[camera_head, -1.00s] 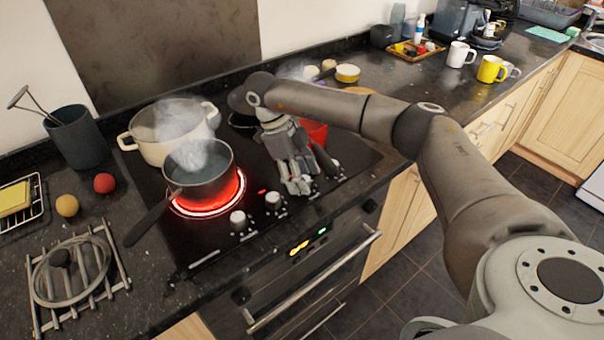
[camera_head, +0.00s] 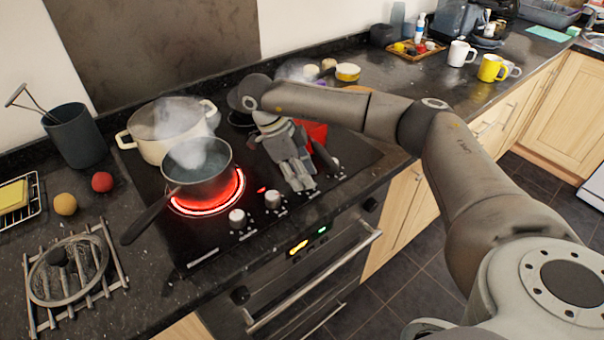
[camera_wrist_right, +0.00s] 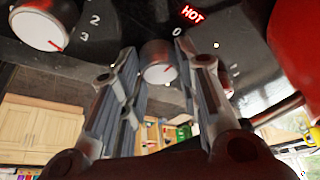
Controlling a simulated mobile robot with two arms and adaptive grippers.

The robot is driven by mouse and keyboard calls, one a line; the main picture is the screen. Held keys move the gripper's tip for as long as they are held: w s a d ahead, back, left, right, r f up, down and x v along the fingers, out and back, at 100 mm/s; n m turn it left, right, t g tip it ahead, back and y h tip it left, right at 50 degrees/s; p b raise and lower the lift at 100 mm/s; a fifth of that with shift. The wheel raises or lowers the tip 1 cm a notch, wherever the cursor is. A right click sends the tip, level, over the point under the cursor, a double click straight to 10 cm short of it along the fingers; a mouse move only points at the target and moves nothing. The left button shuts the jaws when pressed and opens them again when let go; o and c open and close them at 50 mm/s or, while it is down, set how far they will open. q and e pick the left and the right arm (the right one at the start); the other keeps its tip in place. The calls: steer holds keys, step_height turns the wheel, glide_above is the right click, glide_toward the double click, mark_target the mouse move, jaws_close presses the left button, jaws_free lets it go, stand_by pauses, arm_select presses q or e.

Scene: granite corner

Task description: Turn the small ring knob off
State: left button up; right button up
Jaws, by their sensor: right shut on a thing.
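The hob's front row holds several silver knobs, with one at the left (camera_head: 237,218) and one beside it (camera_head: 273,200). My right gripper (camera_head: 303,187) is pointed down at this row, right of those two, and hides the knob at its fingertips. My left gripper is not in view.
A dark saucepan (camera_head: 197,172) steams on a glowing red ring (camera_head: 212,207), its handle over the front left. A cream pot (camera_head: 165,140) steams behind it. A red pot (camera_head: 316,132) stands behind my right gripper. A lid (camera_head: 70,270) lies on a rack at left.

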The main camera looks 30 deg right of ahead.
steer(key=o, duration=1)
steer(key=v, duration=1.2)
